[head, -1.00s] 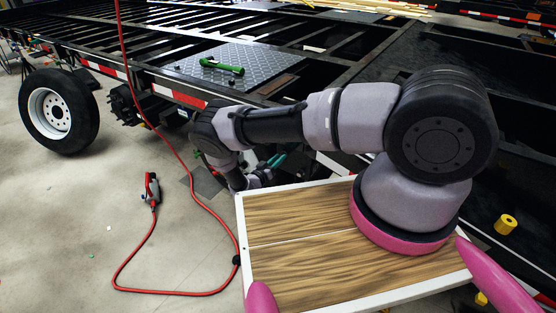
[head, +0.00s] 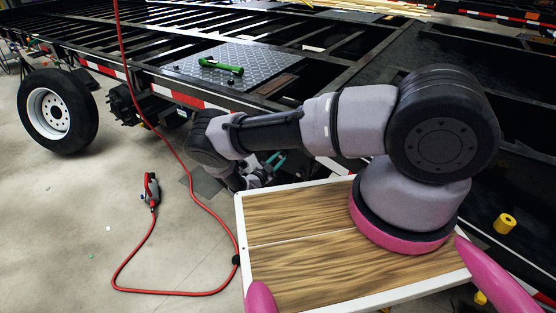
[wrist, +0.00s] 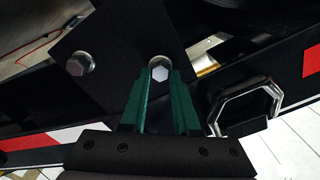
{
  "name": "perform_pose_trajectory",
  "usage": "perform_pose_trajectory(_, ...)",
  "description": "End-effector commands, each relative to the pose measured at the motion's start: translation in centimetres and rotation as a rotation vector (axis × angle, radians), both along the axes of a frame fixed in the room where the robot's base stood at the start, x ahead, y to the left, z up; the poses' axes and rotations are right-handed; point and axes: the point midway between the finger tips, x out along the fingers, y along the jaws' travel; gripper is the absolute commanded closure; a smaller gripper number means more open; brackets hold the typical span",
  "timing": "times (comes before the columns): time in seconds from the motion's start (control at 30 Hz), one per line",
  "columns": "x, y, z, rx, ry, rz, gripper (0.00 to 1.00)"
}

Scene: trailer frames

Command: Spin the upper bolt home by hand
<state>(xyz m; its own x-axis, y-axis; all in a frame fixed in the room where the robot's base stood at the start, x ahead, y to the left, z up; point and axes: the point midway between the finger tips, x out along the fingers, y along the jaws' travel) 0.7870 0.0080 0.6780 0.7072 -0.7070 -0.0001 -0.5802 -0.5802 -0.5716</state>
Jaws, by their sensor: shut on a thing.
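In the wrist view, a bright hex-headed bolt (wrist: 159,72) sits in a dark mounting plate (wrist: 118,38). My gripper (wrist: 160,82) has green fingers, shut on this bolt's head with the tips on either side of it. A second hex bolt (wrist: 80,63) sits in the same plate to the left, apart from the fingers. The camera's tilt leaves unclear which bolt is the upper one. How far the held bolt is seated is hidden. In the head view, my gripper (head: 273,161) shows small and partly hidden beside the trailer frame (head: 250,95); the bolts cannot be made out there.
In the wrist view, a dark metal loop (wrist: 246,104) stands close to the right of the fingers. In the head view, a red cord (head: 180,160) hangs left of my arm, running to a tool (head: 150,191) on the floor. A wheel (head: 57,110) stands at left.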

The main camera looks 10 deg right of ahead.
Motion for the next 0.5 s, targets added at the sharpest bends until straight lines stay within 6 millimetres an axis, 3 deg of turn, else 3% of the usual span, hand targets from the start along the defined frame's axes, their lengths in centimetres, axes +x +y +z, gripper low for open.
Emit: perform_pose_trajectory(0.5, -0.31, 0.07, -0.36, 0.263, -0.256, -0.001, 1.00)
